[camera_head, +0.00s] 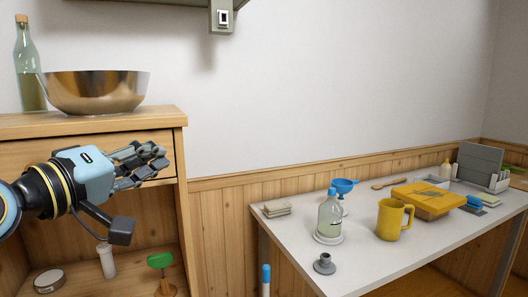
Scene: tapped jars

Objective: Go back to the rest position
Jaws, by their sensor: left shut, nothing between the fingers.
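My left gripper (142,163) comes in from the left and hangs in front of the wooden cabinet's drawer front. Its fingers are together and hold nothing. It points to the right and is apart from the table. My right gripper is not in view. A clear glass jar (329,220) with pale green contents stands upright on a white round base on the table, well to the right of my left gripper.
The white table (370,262) bears a yellow mug (393,219), a yellow box (428,199), a blue funnel (344,186) and a grey fitting (324,264). A metal bowl (97,92) and a corked bottle (29,65) stand on the cabinet (160,118). Open space lies between cabinet and table.

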